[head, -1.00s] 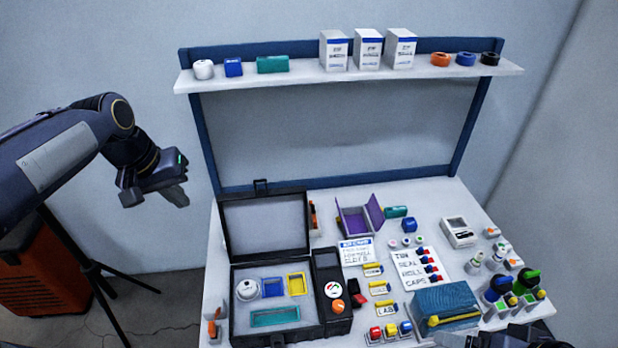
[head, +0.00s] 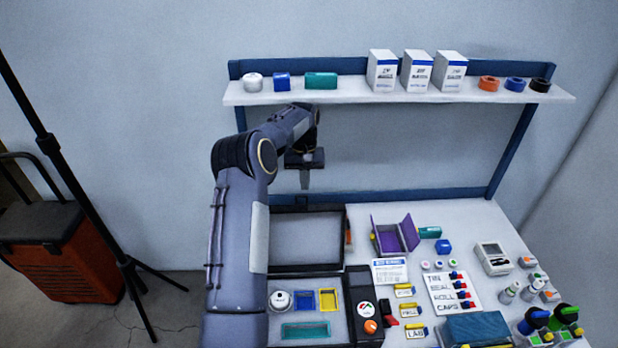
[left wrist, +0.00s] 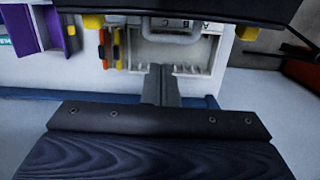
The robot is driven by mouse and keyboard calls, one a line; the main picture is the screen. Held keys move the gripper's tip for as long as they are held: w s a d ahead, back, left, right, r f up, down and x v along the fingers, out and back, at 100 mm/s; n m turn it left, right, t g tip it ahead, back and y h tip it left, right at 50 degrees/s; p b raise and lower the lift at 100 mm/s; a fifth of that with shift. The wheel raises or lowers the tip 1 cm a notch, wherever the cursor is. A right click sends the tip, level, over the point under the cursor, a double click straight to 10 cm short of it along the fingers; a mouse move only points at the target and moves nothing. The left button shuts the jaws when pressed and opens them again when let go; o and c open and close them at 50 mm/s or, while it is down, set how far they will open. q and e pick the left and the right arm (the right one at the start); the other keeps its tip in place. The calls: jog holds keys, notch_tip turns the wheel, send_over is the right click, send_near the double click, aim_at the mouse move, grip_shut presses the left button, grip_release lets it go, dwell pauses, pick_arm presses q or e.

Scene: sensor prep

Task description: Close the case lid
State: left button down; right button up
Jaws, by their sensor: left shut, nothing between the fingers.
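The black case (head: 340,300) sits at the front left of the table, partly hidden by my left arm. Its lid (head: 306,238) stands open at the back, grey inside with a black rim. In the left wrist view a dark lid edge (left wrist: 200,8) runs along the top, with a grey handle (left wrist: 172,36) below it. My left gripper (head: 305,186) is shut and empty, pointing down above and behind the lid's top edge. Its closed fingers (left wrist: 160,84) show apart from the lid in the left wrist view. My right gripper is not in view.
A shelf (head: 350,97) with boxes and small items is just above and behind my left gripper. A purple holder (head: 396,238) stands right of the lid. Labels, caps and a blue box (head: 478,328) crowd the table's right side.

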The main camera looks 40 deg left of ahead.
pick_arm(q)
notch_tip(320, 180, down, 6)
jog(key=shift+s+d+f+p, duration=0.2)
jog(key=shift+s+p, duration=0.05)
jog(key=shift+p, duration=0.2)
